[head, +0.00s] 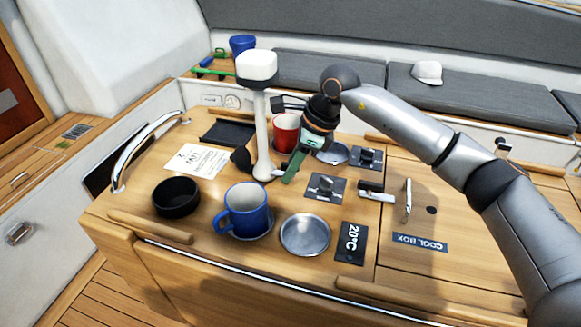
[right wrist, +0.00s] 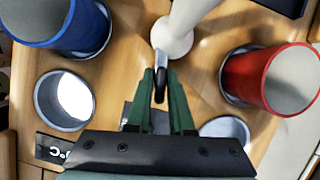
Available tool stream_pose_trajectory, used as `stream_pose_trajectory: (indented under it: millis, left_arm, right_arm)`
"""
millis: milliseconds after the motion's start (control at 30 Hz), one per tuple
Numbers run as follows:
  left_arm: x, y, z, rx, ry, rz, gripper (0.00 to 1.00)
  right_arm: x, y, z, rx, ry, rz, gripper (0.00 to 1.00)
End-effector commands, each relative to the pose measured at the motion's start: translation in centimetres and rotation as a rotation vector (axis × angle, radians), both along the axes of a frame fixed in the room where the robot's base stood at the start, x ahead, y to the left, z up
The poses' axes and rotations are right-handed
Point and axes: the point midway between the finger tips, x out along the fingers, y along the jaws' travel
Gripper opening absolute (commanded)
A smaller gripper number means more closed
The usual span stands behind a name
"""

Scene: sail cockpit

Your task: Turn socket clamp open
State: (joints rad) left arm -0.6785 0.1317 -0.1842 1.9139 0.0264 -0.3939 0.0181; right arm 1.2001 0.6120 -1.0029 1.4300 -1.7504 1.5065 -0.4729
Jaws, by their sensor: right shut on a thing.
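A white post (head: 262,130) with a pale block-shaped top stands upright on the wooden table. A rounded dark piece (head: 240,160) shows at the left of its foot. In the right wrist view, the post's white foot (right wrist: 172,40) is just ahead of my fingers, and a dark lever (right wrist: 160,85) points from it toward me. My right gripper (head: 292,170) has green fingers and is low beside the post, on its right. In the right wrist view my right gripper (right wrist: 161,78) is shut on the lever. My left gripper is not in view.
A blue mug (head: 245,210), a red mug (head: 286,130) and a black bowl (head: 176,197) stand close around the post. An empty metal cup recess (head: 305,234) lies in front. Black switch panels (head: 326,187) and a metal handle (head: 408,200) are to the right.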

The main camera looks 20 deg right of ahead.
Motion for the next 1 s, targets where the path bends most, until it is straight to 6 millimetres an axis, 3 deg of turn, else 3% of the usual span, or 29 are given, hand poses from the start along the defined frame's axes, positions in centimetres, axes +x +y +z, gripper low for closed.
stream_pose_trajectory:
  millis: [467,1000]
  left_arm:
    - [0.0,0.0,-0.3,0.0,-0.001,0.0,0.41]
    - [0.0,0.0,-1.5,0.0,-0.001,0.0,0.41]
  right_arm:
    - [-0.1,0.1,-0.1,0.0,0.005,0.075,0.0]
    - [0.0,0.1,0.0,0.002,0.005,0.529,0.0]
